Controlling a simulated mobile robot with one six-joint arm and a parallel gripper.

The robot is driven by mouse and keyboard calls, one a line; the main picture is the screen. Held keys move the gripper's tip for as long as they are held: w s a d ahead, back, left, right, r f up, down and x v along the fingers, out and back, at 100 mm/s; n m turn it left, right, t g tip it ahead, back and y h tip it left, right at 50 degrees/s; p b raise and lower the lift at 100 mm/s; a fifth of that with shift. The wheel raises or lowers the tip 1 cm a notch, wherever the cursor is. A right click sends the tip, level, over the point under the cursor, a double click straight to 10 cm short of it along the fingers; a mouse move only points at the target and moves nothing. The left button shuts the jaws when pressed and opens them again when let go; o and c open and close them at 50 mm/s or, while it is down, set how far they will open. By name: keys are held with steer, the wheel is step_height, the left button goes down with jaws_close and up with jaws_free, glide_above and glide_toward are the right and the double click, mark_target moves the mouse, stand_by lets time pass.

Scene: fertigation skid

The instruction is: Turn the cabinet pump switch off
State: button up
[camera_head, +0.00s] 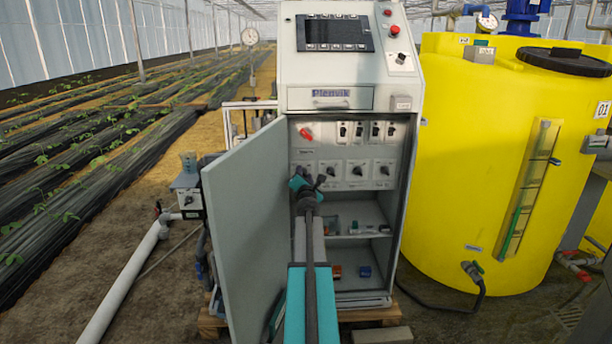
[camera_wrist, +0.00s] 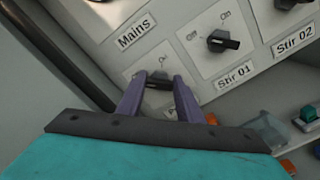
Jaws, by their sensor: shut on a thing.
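The grey cabinet (camera_head: 283,150) stands with its door (camera_head: 247,235) open to the left. Inside, a lower row of rotary switches runs across the panel. My gripper (camera_head: 307,182) is at the left end of this row, in front of the panel. In the wrist view, my gripper (camera_wrist: 160,84) has its two purple fingers closed on a dark switch knob (camera_wrist: 158,79), left of the Stir 01 switch (camera_wrist: 222,41). The label of the held switch is hidden behind my gripper, and its setting is hard to read.
A red switch (camera_head: 306,133) sits above, and the Mains label (camera_wrist: 136,31) shows in the wrist view. Shelves below hold small parts. The open door is close on the left of my arm. A yellow tank (camera_head: 470,170) stands to the right.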

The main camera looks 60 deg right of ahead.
steer(key=shift+w+a+f, duration=0.1)
steer(key=shift+w+a, duration=0.1)
steer(key=o, duration=1.1)
steer(key=shift+d, duration=0.1)
steer(key=shift+s, duration=0.1)
steer(key=shift+s, duration=0.1)
steer(key=shift+v, duration=6.85)
